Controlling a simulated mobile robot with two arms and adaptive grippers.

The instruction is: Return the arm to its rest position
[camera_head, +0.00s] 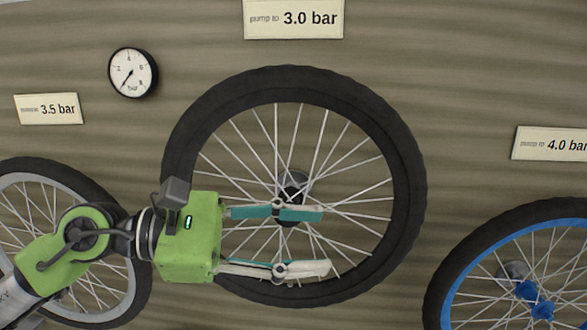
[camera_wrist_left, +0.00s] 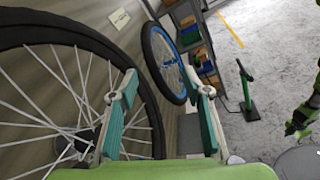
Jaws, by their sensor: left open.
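My left arm comes in from the left in the head view. Its green left gripper (camera_head: 326,241) is open and empty, with its two fingers spread apart in front of the black-tyred wheel (camera_head: 402,150) in the middle. In the left wrist view, the open fingers of the left gripper (camera_wrist_left: 162,95) show with nothing between them. The same wheel (camera_wrist_left: 75,42) fills the left side there, close to one finger; I cannot tell whether they touch. My right gripper is not seen in the head view.
A grey-rimmed wheel (camera_head: 130,285) is behind my arm and a blue-rimmed wheel (camera_head: 450,285) is at the lower right. A gauge (camera_head: 133,72) and pressure signs (camera_head: 293,18) are on the wall. The wrist view shows shelves (camera_wrist_left: 187,22), a green stand (camera_wrist_left: 246,90) and open grey floor (camera_wrist_left: 285,40).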

